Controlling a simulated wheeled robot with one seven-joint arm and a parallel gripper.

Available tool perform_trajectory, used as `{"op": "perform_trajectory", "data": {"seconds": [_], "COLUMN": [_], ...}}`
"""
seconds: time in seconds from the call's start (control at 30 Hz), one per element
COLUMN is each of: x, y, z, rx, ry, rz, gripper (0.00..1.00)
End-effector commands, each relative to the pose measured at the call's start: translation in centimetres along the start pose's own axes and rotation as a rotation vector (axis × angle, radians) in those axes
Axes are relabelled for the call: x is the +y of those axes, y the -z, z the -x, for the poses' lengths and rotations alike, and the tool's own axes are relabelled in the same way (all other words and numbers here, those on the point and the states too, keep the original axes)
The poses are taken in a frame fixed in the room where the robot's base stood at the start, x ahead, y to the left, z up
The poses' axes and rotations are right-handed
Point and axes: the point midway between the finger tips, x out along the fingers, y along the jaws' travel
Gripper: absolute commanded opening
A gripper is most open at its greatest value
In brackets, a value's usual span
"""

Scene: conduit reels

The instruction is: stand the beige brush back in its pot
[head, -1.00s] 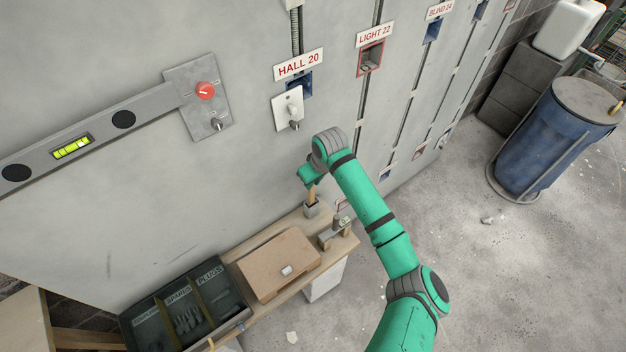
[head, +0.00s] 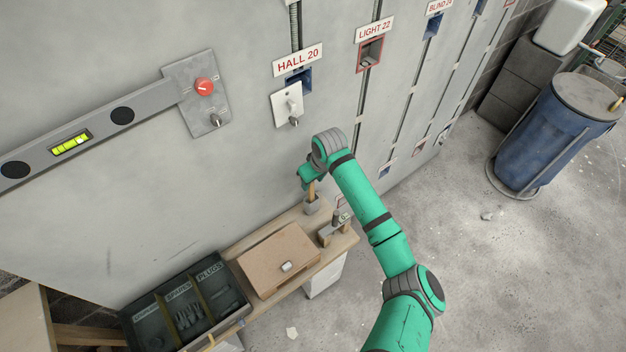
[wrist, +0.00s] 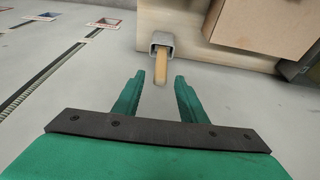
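The beige brush (head: 311,190) stands in its small grey pot (head: 312,207) at the back of the wooden bench, against the wall. In the wrist view the brush (wrist: 161,66) sticks out of the square pot (wrist: 153,44) toward me, its lower end hidden inside. My gripper (wrist: 156,82) is open. The brush's free end lies between the two fingertips, with a gap on each side and no visible contact. In the head view my gripper (head: 306,179) is just above the pot, its fingers hard to make out.
A cardboard box (head: 272,262) lies on the bench (head: 325,262), left of the pot. A small metal-and-wood tool (head: 335,231) sits close to the pot's right. A dark sorting tray (head: 155,296) is at lower left. The wall with switches stands close behind.

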Motion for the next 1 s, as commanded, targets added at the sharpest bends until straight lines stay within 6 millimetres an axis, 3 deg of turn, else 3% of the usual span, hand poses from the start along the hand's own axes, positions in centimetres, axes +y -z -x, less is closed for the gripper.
{"op": "perform_trajectory", "data": {"seconds": [0.23, 0.7, 1.0], "x": [0.0, -0.1, 0.0], "y": [0.1, 0.2, 0.0], "z": [1.0, 9.0, 10.8], "rx": [0.002, 0.002, 0.000], "ry": [0.000, 0.000, 0.000], "rz": [0.000, 0.003, 0.000], "gripper": [0.38, 0.38, 0.38]}}
